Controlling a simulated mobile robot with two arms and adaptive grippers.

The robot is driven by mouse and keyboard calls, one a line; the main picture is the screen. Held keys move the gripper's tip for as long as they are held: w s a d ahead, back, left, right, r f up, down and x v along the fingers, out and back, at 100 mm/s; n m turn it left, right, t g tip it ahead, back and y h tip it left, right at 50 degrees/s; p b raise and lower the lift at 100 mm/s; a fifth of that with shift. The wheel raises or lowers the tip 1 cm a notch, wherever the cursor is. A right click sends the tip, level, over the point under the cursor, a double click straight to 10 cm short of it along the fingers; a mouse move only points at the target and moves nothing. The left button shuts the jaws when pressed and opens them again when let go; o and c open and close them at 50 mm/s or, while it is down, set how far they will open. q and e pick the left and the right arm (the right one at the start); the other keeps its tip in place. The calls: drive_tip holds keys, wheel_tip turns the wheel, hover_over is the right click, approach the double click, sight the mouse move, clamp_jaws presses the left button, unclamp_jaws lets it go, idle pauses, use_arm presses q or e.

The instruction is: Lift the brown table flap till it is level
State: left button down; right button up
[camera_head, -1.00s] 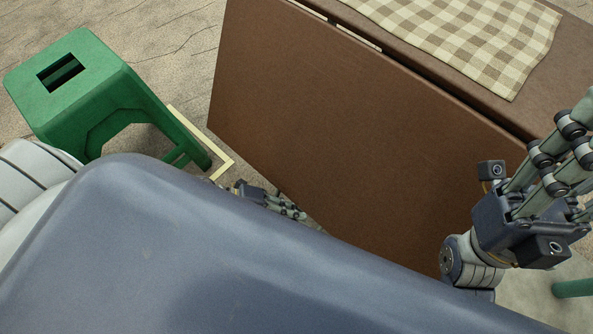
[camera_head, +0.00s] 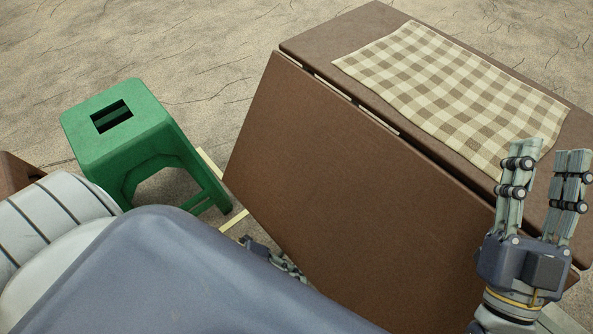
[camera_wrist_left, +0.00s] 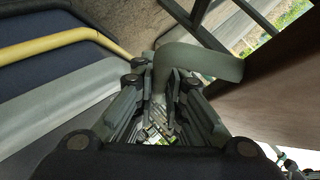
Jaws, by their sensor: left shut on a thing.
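The brown table flap (camera_head: 330,180) slants down from the near edge of the brown table (camera_head: 330,38); it is not level. It also shows at the right of the left wrist view (camera_wrist_left: 285,95). My left gripper (camera_head: 288,266) is low by the flap's lower edge, mostly hidden behind my body in the head view. In the left wrist view its fingers (camera_wrist_left: 158,105) are shut on a grey-green strap loop (camera_wrist_left: 205,60), which reaches toward the flap. My right gripper (camera_head: 543,165) is open and empty, fingers up, in front of the table's right part.
A checked cloth (camera_head: 455,85) lies on the tabletop. A green stool (camera_head: 140,140) stands left of the flap, with a gap between them. Pale yellow strips (camera_head: 235,220) lie on the floor between them. The floor behind is clear.

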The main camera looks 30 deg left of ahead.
drive_tip(key=f+g, duration=0.1)
drive_tip(key=w+f+g, duration=0.1)
drive_tip(key=f, duration=0.1)
drive_tip(key=w+f+g+h+p, duration=0.1)
drive_tip(key=shift+w+f, duration=0.25)
drive_tip(key=shift+f, duration=0.15)
use_arm(q)
drive_tip(key=shift+s+a+r, duration=0.2)
drive_tip(key=shift+s+r, duration=0.15)
drive_tip(key=shift+s, duration=0.15)
use_arm(e)
drive_tip(key=shift+w+f+g, duration=0.25)
drive_tip(key=shift+f+g, duration=0.25)
drive_tip(key=shift+f, duration=0.35)
use_arm(q)
drive_tip(key=c, duration=1.9)
unclamp_jaws()
drive_tip(key=v, duration=1.2)
drive_tip(key=shift+r, duration=0.1)
